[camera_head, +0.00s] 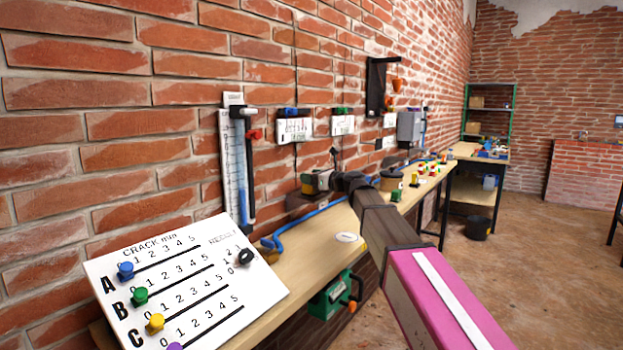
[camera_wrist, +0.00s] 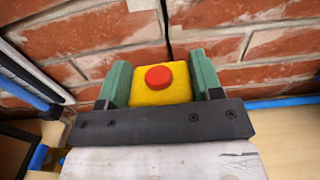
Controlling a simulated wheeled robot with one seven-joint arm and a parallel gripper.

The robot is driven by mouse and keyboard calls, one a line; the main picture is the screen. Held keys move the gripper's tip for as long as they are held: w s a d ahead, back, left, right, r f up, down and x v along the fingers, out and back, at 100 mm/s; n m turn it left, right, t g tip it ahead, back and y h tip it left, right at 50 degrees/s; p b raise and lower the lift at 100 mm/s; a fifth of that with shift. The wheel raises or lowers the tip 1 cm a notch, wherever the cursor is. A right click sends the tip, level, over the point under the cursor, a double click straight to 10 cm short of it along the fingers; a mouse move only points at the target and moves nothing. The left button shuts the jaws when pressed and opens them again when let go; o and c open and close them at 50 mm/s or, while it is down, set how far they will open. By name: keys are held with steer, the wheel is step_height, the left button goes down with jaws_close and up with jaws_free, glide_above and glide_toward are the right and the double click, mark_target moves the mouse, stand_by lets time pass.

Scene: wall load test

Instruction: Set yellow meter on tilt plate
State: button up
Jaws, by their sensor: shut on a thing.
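The yellow meter (camera_wrist: 146,95), a boxy block with a round red button, sits between the green fingers of my gripper (camera_wrist: 159,72) in the wrist view. The fingers are shut on its two sides. In the head view my gripper (camera_head: 325,182) holds the yellow meter (camera_head: 309,184) close to the brick wall, above the bench. A dark flat piece (camera_head: 303,203) shows just below the meter; I cannot tell for sure that it is the tilt plate, or whether the meter touches it.
A white crack board (camera_head: 190,275) with coloured knobs stands at the front left. A blue-scaled gauge (camera_head: 235,165) hangs on the wall. The wooden bench (camera_head: 318,235) carries a white disc (camera_head: 347,237) and a blue cable (camera_head: 300,223). A green device (camera_head: 335,298) is at its front edge.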

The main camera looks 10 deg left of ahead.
steer(key=shift+f, duration=0.15)
steer(key=o, duration=1.1)
steer(key=shift+s+d, duration=0.1)
steer(key=shift+d, duration=0.05)
steer(key=v, duration=1.1)
steer(key=shift+s+d, duration=0.1)
steer(key=shift+d, duration=0.25)
